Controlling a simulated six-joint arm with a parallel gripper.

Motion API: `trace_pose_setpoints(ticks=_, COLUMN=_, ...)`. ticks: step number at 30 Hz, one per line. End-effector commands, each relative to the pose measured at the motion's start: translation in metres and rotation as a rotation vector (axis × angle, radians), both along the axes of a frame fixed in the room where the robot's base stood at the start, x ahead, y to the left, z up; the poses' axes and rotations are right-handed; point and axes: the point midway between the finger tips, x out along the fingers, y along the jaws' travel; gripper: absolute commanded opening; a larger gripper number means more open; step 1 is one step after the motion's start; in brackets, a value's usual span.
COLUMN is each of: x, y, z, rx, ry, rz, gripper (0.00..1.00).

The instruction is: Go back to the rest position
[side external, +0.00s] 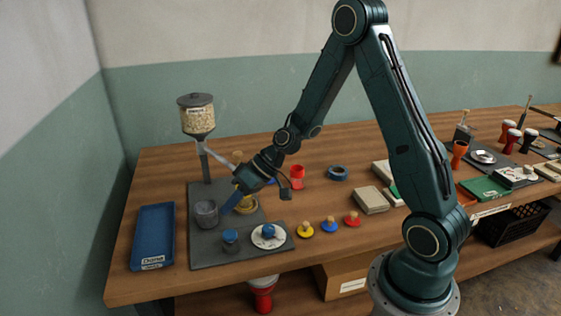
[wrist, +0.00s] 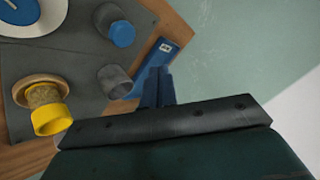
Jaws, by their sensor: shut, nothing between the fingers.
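My gripper (side external: 229,207) is shut and empty, its blue fingers pointing down and left above the dark grey mat (side external: 215,253). In the side view it hangs near a grey cup (side external: 205,214) and partly covers a yellow drum piece (side external: 247,206). In the wrist view the shut fingers (wrist: 157,88) lie to the right of the grey cup (wrist: 114,80), with a gap between them. The yellow piece (wrist: 52,119), with a tan, grainy part, lies further left. The exact height of the fingers above the mat cannot be told.
A blue tray (side external: 153,230) lies left. A blue-topped jar (side external: 231,241) and a white disc (side external: 260,243) with a blue piece stand in front. Several small coloured knobs (side external: 328,225) lie right.

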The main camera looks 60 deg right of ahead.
Motion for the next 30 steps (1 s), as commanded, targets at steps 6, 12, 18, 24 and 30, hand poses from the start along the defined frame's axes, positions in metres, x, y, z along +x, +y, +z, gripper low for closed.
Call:
trace_pose_setpoints(ticks=6, x=0.0, y=0.0, z=0.0, rx=0.0, ry=0.0, rz=0.0, gripper=0.0)
trace_pose_setpoints(ticks=12, x=0.0, y=0.0, z=0.0, rx=0.0, ry=-0.001, rz=0.001, gripper=0.0)
trace_pose_setpoints(ticks=18, x=-0.002, y=0.002, z=0.007, rx=-0.018, ry=-0.001, rz=0.009, gripper=0.0)
trace_pose_setpoints(ticks=24, x=-0.014, y=0.006, z=0.026, rx=-0.081, ry=0.01, rz=0.036, gripper=0.0)
trace_pose_setpoints(ticks=30, x=-0.034, y=0.012, z=0.056, rx=-0.176, ry=0.023, rz=0.06, gripper=0.0)
